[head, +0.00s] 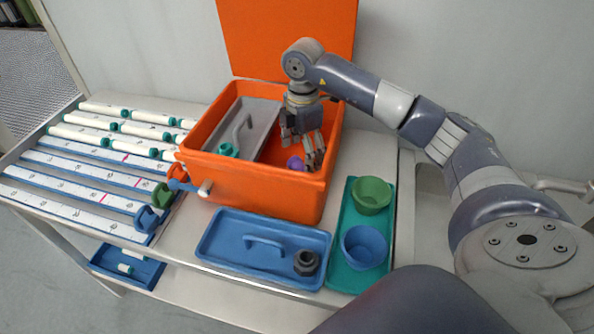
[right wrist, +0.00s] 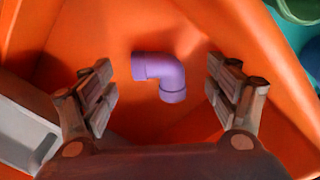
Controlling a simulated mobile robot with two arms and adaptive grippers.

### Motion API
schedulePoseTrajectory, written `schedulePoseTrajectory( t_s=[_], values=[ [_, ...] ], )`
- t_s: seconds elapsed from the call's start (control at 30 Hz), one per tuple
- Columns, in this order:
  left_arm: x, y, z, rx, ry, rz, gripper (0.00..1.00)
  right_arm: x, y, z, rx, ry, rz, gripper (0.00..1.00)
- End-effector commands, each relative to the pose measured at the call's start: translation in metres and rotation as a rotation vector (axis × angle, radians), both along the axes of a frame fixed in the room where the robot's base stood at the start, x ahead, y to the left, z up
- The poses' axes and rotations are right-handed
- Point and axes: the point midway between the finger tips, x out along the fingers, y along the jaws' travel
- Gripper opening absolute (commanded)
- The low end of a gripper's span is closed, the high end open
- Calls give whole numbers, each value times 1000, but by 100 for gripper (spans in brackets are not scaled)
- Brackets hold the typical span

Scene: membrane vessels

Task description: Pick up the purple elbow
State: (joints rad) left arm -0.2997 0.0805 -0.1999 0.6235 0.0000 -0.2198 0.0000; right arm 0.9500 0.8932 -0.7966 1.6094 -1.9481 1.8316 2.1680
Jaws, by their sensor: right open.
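The purple elbow (head: 295,163) lies on the floor of the orange box (head: 255,191). In the right wrist view the purple elbow (right wrist: 165,74) shows whole, between and a little beyond the fingertips, touching neither. My right gripper (head: 304,150) reaches down into the orange box from above, open and empty. In the right wrist view its two fingers (right wrist: 165,92) stand wide apart on either side of the elbow. In the head view the fingers are close beside the elbow and hide some of the box floor. My left gripper is not in view.
A grey tray with a handle (head: 260,120) sits in the box's left part, with a teal piece (head: 228,150). The box walls surround my gripper. In front lies a blue lid (head: 225,240) with a dark fitting (head: 306,262). Green (head: 372,194) and blue (head: 364,246) bowls stand right.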

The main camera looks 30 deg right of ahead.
Motion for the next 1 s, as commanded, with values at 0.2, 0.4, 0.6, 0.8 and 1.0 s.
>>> schedulePoseTrajectory(
  t_s=[0.2,0.4,0.6,0.8,1.0],
  values=[
    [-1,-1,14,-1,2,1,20,1,0,-32,0,5,0,81],
    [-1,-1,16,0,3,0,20,1,0,-47,0,1,1,81],
    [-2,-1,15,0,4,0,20,1,0,-47,0,1,2,79],
    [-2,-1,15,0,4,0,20,1,0,-47,0,1,1,33],
    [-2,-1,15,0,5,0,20,1,0,-47,0,1,1,33]
  ],
)
